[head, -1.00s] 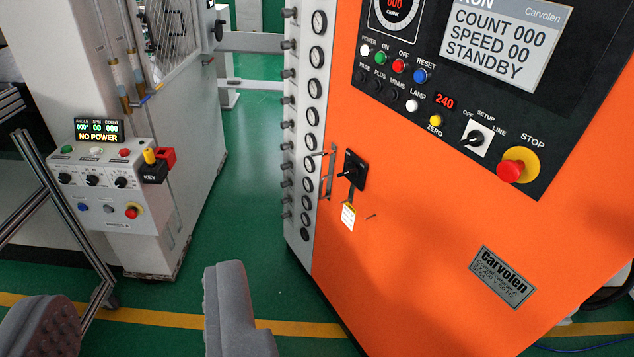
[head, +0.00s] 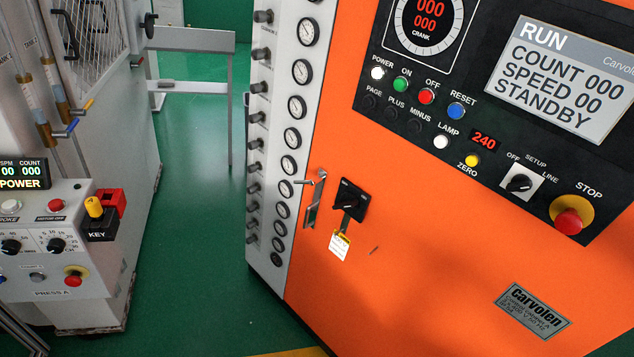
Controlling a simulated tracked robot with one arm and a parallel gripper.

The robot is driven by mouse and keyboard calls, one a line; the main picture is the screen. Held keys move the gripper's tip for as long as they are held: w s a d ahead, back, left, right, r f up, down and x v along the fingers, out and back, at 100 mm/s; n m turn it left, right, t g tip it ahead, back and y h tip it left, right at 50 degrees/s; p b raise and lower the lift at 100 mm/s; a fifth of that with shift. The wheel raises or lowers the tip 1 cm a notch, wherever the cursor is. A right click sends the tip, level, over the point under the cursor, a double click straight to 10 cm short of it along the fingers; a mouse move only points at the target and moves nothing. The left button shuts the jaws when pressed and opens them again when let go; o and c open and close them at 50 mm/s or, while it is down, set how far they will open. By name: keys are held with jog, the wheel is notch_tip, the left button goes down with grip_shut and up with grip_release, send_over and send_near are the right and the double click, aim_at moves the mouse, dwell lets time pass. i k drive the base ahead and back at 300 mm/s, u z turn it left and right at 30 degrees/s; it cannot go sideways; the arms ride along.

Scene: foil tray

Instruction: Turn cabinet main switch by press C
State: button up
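A tall orange cabinet (head: 420,260) fills the right half of the view. On its front is a black rotary switch (head: 349,201) on a black plate, with a yellow-and-white tag (head: 339,245) hanging below it. A metal door handle (head: 313,200) is just left of the switch. No "press C" label is readable on the cabinet. My gripper is not in this view, so its state and its distance from the switch are hidden.
The cabinet's control panel has a screen (head: 565,80) reading RUN and STANDBY, and a red STOP button (head: 567,222). Gauges (head: 293,138) line its left side. A white machine marked PRESS A (head: 85,305) stands left. Green floor (head: 195,240) lies between.

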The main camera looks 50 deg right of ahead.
aim_at(350, 202)
jog(key=z, duration=0.4)
jog(key=i, duration=1)
jog(key=z, duration=0.75)
